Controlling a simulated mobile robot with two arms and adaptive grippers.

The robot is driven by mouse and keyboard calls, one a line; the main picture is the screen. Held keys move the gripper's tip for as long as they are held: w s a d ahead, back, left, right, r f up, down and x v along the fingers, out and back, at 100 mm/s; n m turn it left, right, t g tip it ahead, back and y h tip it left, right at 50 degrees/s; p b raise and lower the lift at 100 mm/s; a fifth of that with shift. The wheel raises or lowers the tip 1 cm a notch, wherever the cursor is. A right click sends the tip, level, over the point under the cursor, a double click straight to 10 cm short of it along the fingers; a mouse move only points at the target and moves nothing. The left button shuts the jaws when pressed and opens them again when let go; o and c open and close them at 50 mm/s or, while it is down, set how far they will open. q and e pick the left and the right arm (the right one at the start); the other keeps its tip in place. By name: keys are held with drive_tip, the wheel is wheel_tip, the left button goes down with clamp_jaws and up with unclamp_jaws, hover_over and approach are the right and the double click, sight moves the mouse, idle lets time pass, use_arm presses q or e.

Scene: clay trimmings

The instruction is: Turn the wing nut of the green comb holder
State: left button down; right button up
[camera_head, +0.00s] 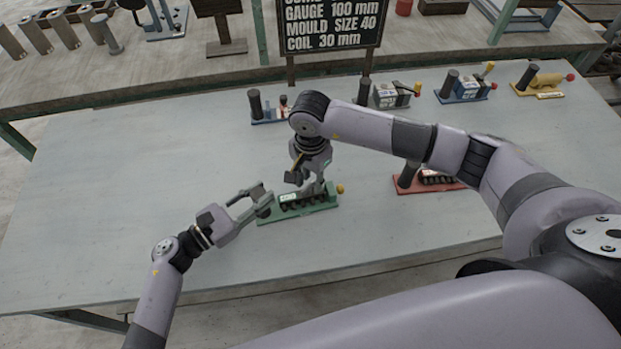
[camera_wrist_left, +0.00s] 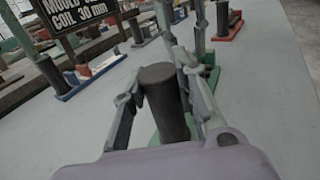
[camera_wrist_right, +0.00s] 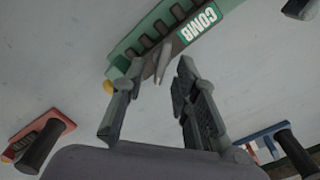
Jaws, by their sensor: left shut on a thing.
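The green comb holder (camera_head: 326,208) lies on the table in front of me, with a row of dark slots, a white-and-green COMB label and a yellow knob (camera_head: 340,188) at its right end. My left gripper (camera_head: 262,199) is shut on its dark upright post (camera_wrist_left: 165,103), which shows between the fingers in the left wrist view. My right gripper (camera_head: 306,184) is above the holder. In the right wrist view its fingers (camera_wrist_right: 150,95) stand apart. A pale grey two-bladed piece, apparently the wing nut (camera_wrist_right: 163,60), shows beyond the fingertips at the holder (camera_wrist_right: 128,55); I cannot tell if they touch.
A red holder (camera_head: 447,185) lies right, under my right arm. Blue (camera_head: 265,119), grey (camera_head: 391,97) and yellow (camera_head: 541,84) fixtures line the back. A black sign (camera_head: 331,25) stands behind. The table's left is clear.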

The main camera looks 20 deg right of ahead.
drive_tip(key=shift+f, duration=0.1)
drive_tip(key=shift+c, duration=0.3)
clamp_jaws()
